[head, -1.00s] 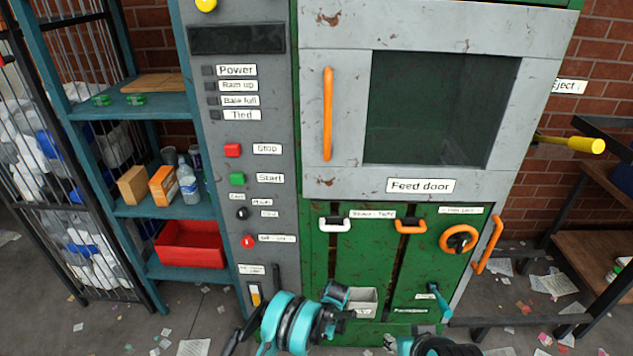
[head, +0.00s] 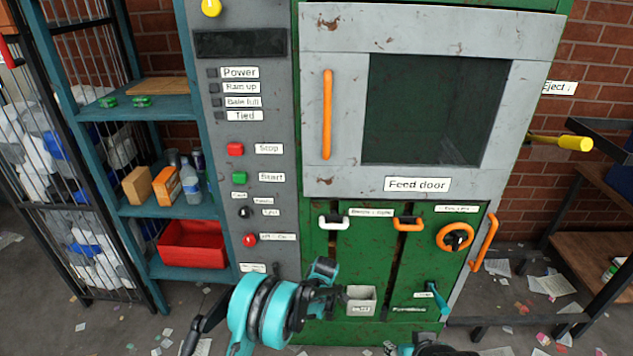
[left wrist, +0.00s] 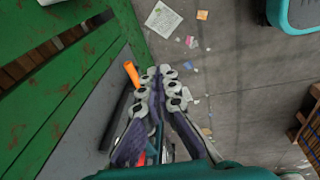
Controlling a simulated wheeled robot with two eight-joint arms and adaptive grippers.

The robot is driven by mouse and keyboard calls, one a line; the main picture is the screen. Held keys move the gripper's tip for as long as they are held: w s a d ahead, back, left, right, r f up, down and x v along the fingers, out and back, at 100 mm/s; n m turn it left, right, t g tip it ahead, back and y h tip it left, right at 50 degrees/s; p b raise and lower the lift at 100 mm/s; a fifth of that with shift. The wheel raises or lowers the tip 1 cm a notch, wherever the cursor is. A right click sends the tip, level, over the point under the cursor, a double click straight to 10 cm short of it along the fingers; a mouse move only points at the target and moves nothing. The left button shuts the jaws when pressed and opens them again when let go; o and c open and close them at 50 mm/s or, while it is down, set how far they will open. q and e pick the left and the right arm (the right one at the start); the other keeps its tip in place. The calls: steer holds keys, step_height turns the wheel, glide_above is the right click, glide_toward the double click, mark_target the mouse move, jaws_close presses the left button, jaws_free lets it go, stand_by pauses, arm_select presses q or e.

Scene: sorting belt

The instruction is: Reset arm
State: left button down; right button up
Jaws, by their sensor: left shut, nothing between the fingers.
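My left gripper (left wrist: 160,76) shows in the left wrist view with its two fingers together, shut and empty. Its fingertips point away over the floor, beside the green machine. In the head view my teal and black left arm rises from the bottom, in front of the machine's lower part; its fingers cannot be made out there. Only a small teal and dark part of my right arm shows at the bottom edge; its gripper is out of view. The green and grey machine (head: 345,251) stands ahead, its feed door (head: 341,179) shut.
A small grey bin (head: 361,306) is on the machine's lower front. An orange handle (left wrist: 132,74) appears left of the fingers in the wrist view. A teal shelf (head: 160,107) with a red bin (head: 192,244) stands left. Paper scraps litter the floor.

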arm_select(q)
steer(key=s+a+r+m+t, duration=0.1)
steer(key=s+a+r+m, duration=0.2)
steer(key=r, duration=0.6)
steer(key=s+a+r+m+t+h, duration=0.1)
steer(key=s+a+r+m, duration=0.15)
steer(key=r, duration=0.55)
steer(key=s+a+r+m, duration=0.2)
steer(key=s+a+r, duration=0.15)
steer(key=r, duration=0.55)
steer(key=s+a+r+m+t, duration=0.1)
steer(key=s+a+m, duration=0.3)
steer(key=s, duration=0.6)
steer(key=s+a+r+m+t, duration=0.2)
steer(key=s+a+r+m, duration=0.1)
steer(key=s, duration=0.7)
steer(key=shift+s+a+r+m+t, duration=0.15)
steer(key=shift+a+r+m+t, duration=0.2)
steer(key=shift+a+m, duration=0.5)
steer(key=shift+d, duration=0.2)
